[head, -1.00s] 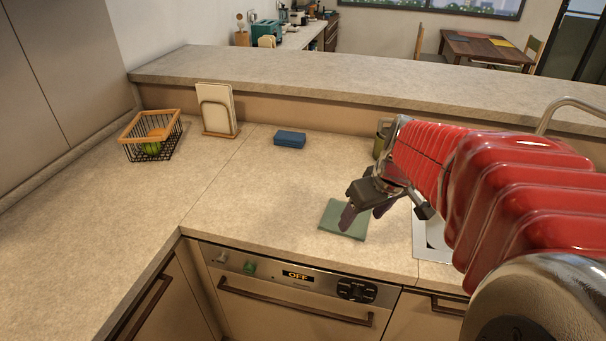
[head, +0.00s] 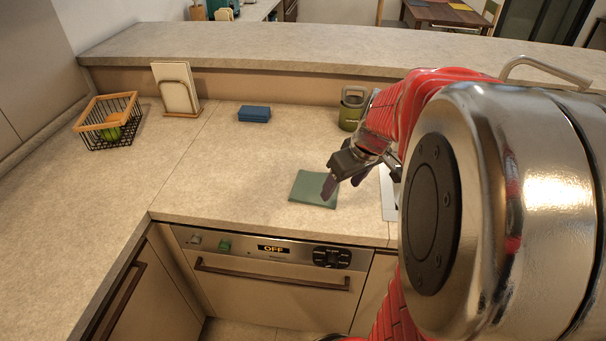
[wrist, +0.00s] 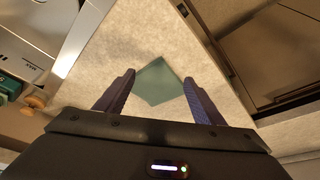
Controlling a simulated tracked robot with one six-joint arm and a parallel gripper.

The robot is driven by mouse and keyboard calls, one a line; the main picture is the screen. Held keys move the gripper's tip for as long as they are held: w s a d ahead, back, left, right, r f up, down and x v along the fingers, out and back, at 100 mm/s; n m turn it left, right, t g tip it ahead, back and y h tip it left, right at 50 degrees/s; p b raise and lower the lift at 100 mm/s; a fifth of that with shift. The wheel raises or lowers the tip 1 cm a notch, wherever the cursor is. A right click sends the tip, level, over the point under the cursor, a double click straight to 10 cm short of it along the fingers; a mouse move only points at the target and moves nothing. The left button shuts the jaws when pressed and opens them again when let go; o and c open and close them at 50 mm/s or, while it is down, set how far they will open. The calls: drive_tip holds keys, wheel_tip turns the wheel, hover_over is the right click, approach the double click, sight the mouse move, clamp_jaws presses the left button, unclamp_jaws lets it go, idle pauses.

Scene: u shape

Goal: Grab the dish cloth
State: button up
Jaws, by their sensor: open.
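The dish cloth (head: 309,189) is a flat green square lying on the counter near its front edge, above the dishwasher. My gripper (head: 340,187) is at the cloth's right side in the head view, with its fingers pointing down. In the wrist view the cloth (wrist: 158,82) shows between and beyond the two open fingers of my gripper (wrist: 157,95). The fingers are apart and hold nothing. One finger overlaps the cloth's right part in the head view. I cannot tell the exact height of the fingertips over the cloth.
A blue sponge-like block (head: 254,114), a green canister (head: 351,110), a holder with a white board (head: 177,90) and a wire basket with fruit (head: 108,122) stand farther back. A sink edge (head: 388,192) is right of the cloth. The counter left of the cloth is clear.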

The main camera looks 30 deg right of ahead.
drive_tip(key=shift+x, duration=4)
drive_tip(key=c, duration=1.5)
drive_tip(key=shift+r, duration=0.4)
clamp_jaws()
wheel_tip(320, 180, up, 11)
drive_tip(key=shift+r, duration=0.15)
wheel_tip(320, 180, up, 9)
hover_over(331, 205)
drive_tip(key=s, duration=0.1)
